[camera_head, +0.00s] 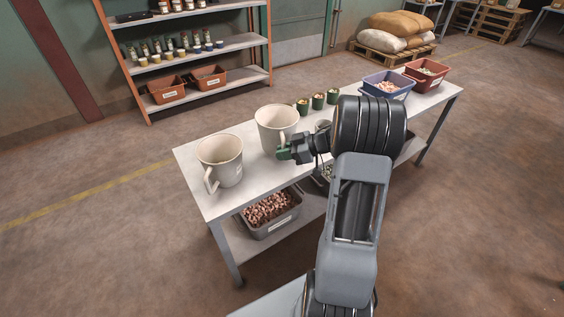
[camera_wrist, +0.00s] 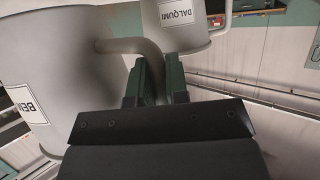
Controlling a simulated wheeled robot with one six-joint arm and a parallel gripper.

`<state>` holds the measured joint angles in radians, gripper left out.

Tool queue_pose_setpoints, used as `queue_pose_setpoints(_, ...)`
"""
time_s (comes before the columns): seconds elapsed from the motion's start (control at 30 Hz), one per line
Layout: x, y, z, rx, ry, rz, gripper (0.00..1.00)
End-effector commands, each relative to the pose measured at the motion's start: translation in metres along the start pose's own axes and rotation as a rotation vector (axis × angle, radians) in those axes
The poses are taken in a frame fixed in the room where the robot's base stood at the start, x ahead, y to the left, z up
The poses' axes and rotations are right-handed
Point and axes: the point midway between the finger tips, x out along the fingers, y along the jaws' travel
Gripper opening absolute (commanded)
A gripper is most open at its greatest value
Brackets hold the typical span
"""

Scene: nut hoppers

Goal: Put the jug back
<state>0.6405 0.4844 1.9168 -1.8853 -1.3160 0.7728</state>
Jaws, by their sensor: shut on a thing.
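Two cream jugs show at the table's left end. The farther jug (camera_head: 276,121) is upright, with my gripper (camera_head: 285,153) shut on its handle. In the wrist view, a jug (camera_wrist: 183,38) labelled "DALQUMI" appears upside down behind. I cannot tell whether the held jug touches the table.
Several small green cups (camera_head: 318,101) stand behind my arm. A blue bin (camera_head: 388,84) and a red bin (camera_head: 427,73) sit at the table's right end. A grey bin of nuts (camera_head: 269,212) is on the lower shelf. My arm hides the table's middle.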

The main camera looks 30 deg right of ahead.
Motion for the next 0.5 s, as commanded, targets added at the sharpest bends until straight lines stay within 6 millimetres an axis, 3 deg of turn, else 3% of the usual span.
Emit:
queue_pose_setpoints(0.23, 0.011, 0.008, 0.01, 0.0, 0.001, 0.0, 0.0)
queue_pose_setpoints(0.4, 0.02, 0.007, 0.034, 0.002, 0.001, 0.0, 0.0)
queue_pose_setpoints(0.5, 0.021, 0.007, 0.036, 0.0, 0.001, 0.001, 0.0)
